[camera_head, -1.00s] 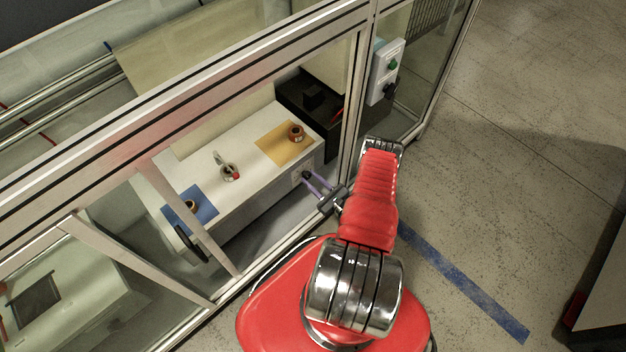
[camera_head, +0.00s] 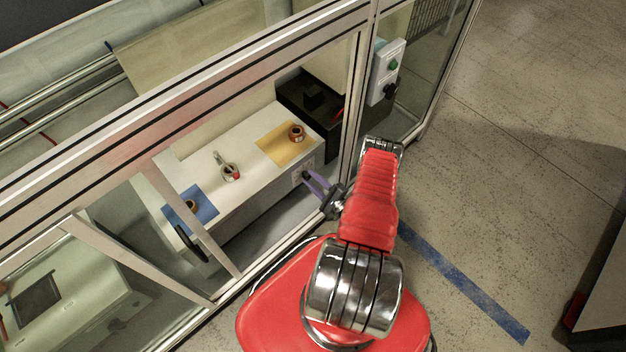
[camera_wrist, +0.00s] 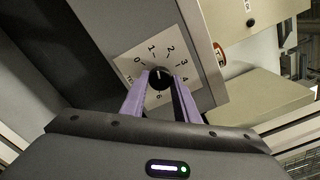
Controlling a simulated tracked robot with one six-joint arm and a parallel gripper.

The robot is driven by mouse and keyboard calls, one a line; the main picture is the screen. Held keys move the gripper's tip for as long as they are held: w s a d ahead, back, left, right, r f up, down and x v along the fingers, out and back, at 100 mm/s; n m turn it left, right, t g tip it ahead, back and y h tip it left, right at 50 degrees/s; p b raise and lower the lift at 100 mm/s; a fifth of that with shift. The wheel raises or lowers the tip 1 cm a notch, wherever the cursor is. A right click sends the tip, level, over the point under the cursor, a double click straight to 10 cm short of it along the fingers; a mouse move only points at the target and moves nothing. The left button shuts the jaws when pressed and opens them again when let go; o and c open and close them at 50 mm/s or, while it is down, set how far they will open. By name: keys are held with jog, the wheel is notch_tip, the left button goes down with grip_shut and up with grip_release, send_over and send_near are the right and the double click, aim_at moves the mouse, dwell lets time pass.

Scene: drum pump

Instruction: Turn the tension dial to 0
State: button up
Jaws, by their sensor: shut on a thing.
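The tension dial is a black round knob (camera_wrist: 159,77) on a pale square plate (camera_wrist: 136,67) with numbers; 0, 1, 2, 3, 4 and 6 are readable in the wrist view. The plate also shows in the head view (camera_head: 296,177), on the front face of the white bench. My gripper (camera_wrist: 160,82) has its purple fingers on either side of the knob, shut on it. It also shows in the head view (camera_head: 307,177), reaching through the frame opening. The fingers cover part of the scale, and I cannot tell for sure which number the knob points to.
The white bench (camera_head: 240,145) carries a blue mat (camera_head: 205,209), an orange mat (camera_head: 275,150) with a copper-coloured part (camera_head: 296,132), and a small part with a red piece (camera_head: 231,173) between them. Metal frame posts stand close beside my arm. A switch box (camera_head: 387,68) hangs on the right post.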

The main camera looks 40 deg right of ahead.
jog(key=n, duration=0.5)
jog(key=shift+a+n, duration=0.15)
jog(key=shift+n, duration=0.15)
jog(key=shift+a+n, duration=0.1)
jog(key=shift+n, duration=1.6)
jog(key=shift+f, duration=0.15)
jog(key=o, duration=1.1)
jog(key=shift+d, duration=0.2)
jog(key=shift+s, duration=6.95)
